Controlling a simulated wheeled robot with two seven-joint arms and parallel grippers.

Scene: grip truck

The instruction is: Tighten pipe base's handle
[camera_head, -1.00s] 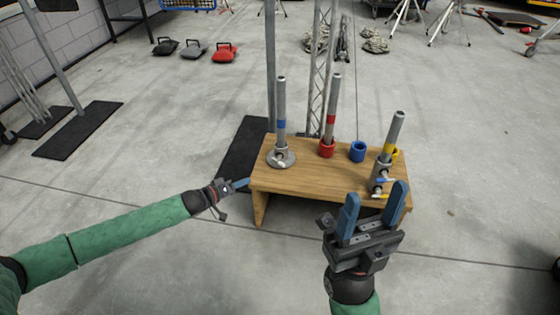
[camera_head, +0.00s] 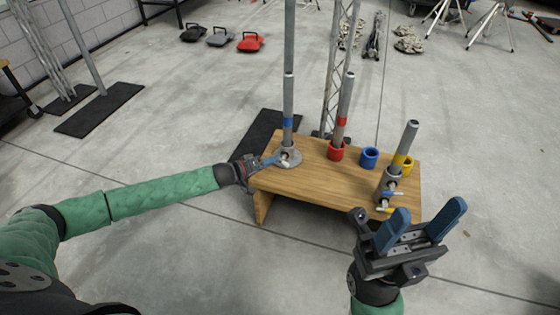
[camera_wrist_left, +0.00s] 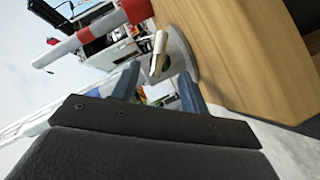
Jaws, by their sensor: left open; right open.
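A grey pipe with a blue band (camera_head: 288,104) stands upright in a round grey pipe base (camera_head: 296,155) at the table's left end. A small pale handle (camera_head: 285,159) sticks out of the base. My left gripper (camera_head: 274,159) is at the base, its blue fingers pointing at the handle. In the left wrist view the handle (camera_wrist_left: 158,54) lies just ahead of the gap between the open fingers (camera_wrist_left: 158,86); contact is not clear. The base (camera_wrist_left: 181,58) shows behind it. My right gripper (camera_head: 430,214) is open and empty before the table's right front corner.
The wooden table (camera_head: 325,180) also bears a red holder (camera_head: 336,153) with a pipe, an empty blue holder (camera_head: 369,159), a yellow holder (camera_head: 406,166) and a tilted yellow-banded pipe (camera_head: 404,145) in a grey clamp. A metal truss stands behind. Open floor lies in front.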

